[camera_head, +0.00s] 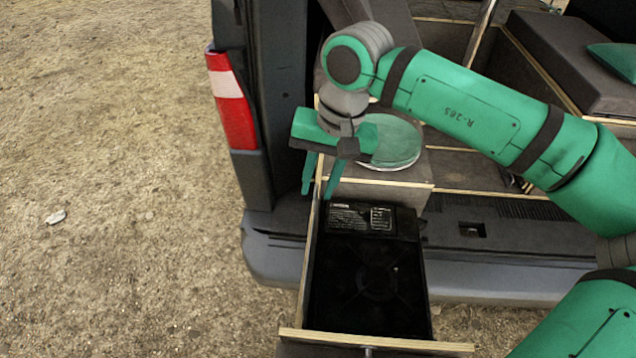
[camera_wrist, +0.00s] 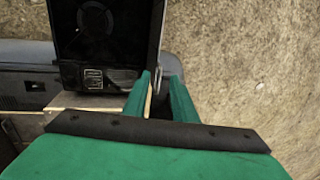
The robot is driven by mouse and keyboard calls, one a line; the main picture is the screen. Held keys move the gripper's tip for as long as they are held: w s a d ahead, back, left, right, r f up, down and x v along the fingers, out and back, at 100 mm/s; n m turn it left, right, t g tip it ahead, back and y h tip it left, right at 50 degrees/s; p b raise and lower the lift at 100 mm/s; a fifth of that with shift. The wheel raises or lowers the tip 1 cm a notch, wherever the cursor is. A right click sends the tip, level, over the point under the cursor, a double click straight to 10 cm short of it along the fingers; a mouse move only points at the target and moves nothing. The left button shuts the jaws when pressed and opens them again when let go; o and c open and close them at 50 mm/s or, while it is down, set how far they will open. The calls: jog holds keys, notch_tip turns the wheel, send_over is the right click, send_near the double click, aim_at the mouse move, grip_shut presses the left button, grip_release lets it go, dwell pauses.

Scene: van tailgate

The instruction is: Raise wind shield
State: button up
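A black camping stove (camera_head: 368,285) sits in the pulled-out drawer (camera_head: 304,275) at the van's rear; it also shows upside down in the wrist view (camera_wrist: 105,45). Its round burner and a printed label are visible. No raised wind shield stands on the stove, and I cannot make out a separate folded panel on the dark surface. My gripper (camera_head: 317,194) points down above the drawer's back left corner, fingers apart and empty. In the wrist view the fingertips (camera_wrist: 161,77) appear on either side of the drawer's side wall; whether they touch it is unclear.
A round pale-green lid or plate (camera_head: 393,143) lies on a box behind the drawer. The van's tail light (camera_head: 232,100) and door pillar stand close left of my gripper. The bumper (camera_head: 500,285) runs right. Open gravel lies left.

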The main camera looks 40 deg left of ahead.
notch_tip(320, 180, up, 10)
jog(key=d, duration=0.1)
jog(key=shift+w+d, duration=0.35)
jog(key=shift+w, duration=0.1)
